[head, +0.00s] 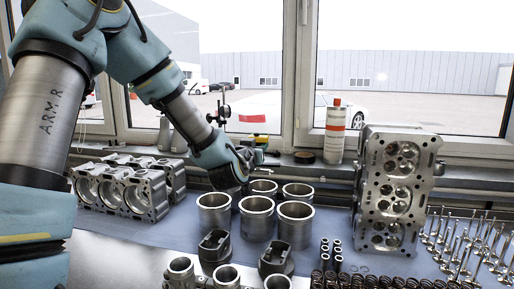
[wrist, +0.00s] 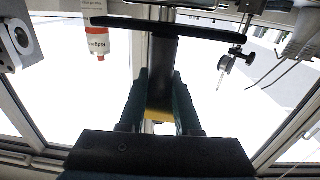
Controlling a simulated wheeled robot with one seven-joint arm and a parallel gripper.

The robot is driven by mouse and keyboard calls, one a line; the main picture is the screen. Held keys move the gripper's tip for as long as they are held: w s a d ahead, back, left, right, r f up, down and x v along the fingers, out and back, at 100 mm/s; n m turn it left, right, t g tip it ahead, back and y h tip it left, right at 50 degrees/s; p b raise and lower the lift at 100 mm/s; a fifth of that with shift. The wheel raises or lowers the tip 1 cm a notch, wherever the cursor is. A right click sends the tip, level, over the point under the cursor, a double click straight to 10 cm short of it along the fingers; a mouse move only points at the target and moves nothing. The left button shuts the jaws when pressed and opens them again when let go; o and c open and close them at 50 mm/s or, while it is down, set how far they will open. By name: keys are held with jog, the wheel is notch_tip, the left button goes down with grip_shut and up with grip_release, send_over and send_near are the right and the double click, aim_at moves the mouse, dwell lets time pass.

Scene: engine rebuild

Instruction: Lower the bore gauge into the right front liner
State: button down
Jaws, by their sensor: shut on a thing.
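The liners are open metal cylinders on the blue mat in the head view. The right front liner (head: 295,228) stands upright, its open top showing. My gripper (head: 246,160) is above and left of it, higher than the liners and apart from them. In the wrist view my gripper (wrist: 161,105) is shut on a dark piece with a broad black bar and a yellow patch, which I take for the bore gauge (wrist: 163,70). Its outline in the head view is unclear, partly hidden by my wrist.
Other liners (head: 214,213) stand close beside the right front one. Pistons (head: 215,250) and springs (head: 350,281) lie in front. A cylinder head (head: 392,195) and valves (head: 455,240) are on the right, an engine block (head: 120,190) on the left. A sealant cartridge (head: 335,130) stands by the window.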

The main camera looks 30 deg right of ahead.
jog(key=s+d+f+m+g+h+b, duration=0.3)
jog(key=s+d+f+g+b, duration=0.1)
jog(key=s+d, duration=0.4)
jog(key=shift+s+d+f+m+h+b, duration=0.2)
jog(key=shift+s+d+m+h+b, duration=0.1)
jog(key=shift+b, duration=0.25)
jog(key=shift+f, duration=0.1)
notch_tip(320, 180, down, 8)
jog(key=b, duration=0.6)
jog(key=shift+r, duration=0.2)
jog(key=shift+f+b, duration=0.25)
jog(key=shift+b, duration=0.1)
dwell(0.6)
dwell(1.2)
jog(key=c, duration=0.5)
grip_release()
